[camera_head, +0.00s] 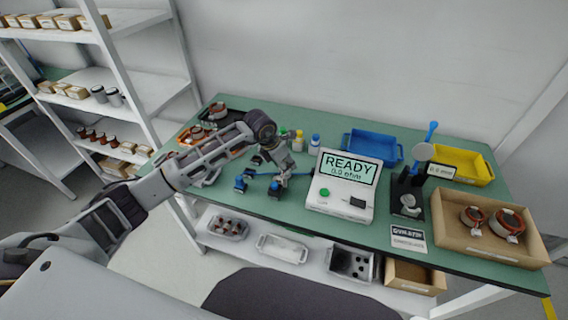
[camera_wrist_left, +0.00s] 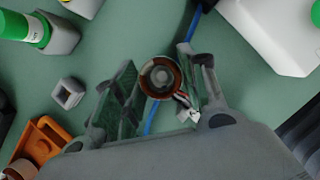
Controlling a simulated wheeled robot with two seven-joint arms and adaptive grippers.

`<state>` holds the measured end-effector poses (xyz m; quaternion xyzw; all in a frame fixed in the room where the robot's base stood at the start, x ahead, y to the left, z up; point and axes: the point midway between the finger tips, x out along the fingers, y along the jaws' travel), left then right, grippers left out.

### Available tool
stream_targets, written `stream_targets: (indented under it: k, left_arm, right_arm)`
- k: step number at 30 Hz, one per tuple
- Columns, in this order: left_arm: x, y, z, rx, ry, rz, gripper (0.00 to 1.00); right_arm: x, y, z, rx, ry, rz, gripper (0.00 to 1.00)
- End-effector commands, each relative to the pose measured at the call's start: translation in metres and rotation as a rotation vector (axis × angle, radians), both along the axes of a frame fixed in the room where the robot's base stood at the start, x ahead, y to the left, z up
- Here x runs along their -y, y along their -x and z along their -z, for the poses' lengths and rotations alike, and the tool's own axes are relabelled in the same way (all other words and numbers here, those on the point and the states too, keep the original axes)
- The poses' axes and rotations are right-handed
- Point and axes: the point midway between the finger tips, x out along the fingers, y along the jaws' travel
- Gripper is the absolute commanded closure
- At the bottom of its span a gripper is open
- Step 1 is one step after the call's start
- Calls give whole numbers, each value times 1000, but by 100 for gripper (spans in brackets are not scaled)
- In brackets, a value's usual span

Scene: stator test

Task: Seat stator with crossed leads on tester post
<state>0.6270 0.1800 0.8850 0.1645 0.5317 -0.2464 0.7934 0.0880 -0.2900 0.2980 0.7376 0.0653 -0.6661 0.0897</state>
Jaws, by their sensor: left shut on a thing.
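My left gripper (camera_head: 278,178) is low over the green bench, left of the tester. In the left wrist view its fingers (camera_wrist_left: 158,88) are on either side of a small stator (camera_wrist_left: 148,78), a ring with a dark rim and copper windings, and are shut on it. The stator's leads (camera_wrist_left: 187,103) bunch beside the right finger; I cannot tell whether they cross. A grey round centre shows inside the ring; I cannot tell whether it is a post. The white tester (camera_head: 335,206) reads READY 0.0 ohm. My right gripper is not in view.
Blue-tipped clips (camera_head: 240,184) and a blue cable (camera_head: 300,174) lie around the left gripper. Blue (camera_head: 391,148) and yellow (camera_head: 470,164) bins are behind.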

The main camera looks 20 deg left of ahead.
Motion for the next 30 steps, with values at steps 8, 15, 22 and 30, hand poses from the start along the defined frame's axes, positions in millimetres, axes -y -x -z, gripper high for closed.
stream_targets:
  k: [8,15,22,30]
  left_arm:
    - [0,0,1,1,1,0,85]
    - [0,0,6,1,0,1,85]
    - [0,0,7,1,1,0,85]
    - [0,0,6,1,1,0,48]
  right_arm:
    - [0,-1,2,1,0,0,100]
    - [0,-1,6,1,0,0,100]
    - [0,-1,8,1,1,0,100]
    - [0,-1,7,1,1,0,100]
